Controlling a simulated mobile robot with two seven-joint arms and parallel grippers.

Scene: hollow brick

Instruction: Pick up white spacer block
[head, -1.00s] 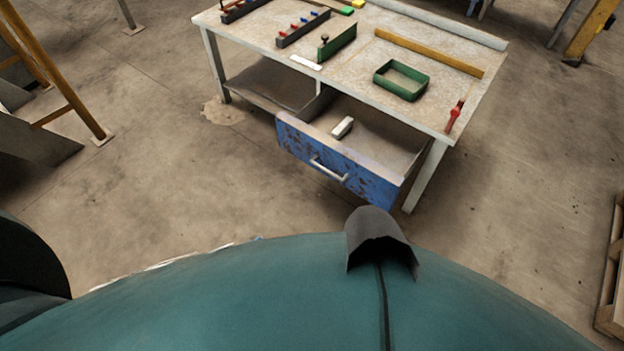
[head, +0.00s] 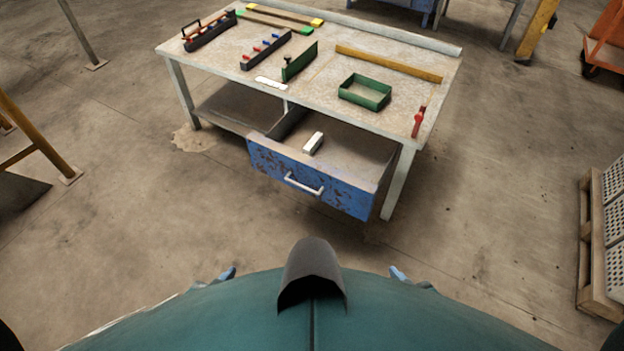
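A white spacer block (head: 314,142) lies in the pulled-out drawer (head: 302,178) under the worktable, near the drawer's front panel. The drawer front is blue with worn patches and has a light bar handle. Small blue tips show at the edge of my body, apparently my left gripper (head: 228,274) and my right gripper (head: 399,274). Both are low in the view and well apart from the drawer and block. The rest of each gripper is hidden behind my body, so their opening does not show.
The worktable (head: 222,66) carries a green tray (head: 365,92), a flat white strip (head: 271,83), a red tool (head: 418,121), a yellow bar (head: 388,64) and dark racks. A pallet (head: 592,250) with perforated blocks stands at the right. The floor between me and the drawer is clear.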

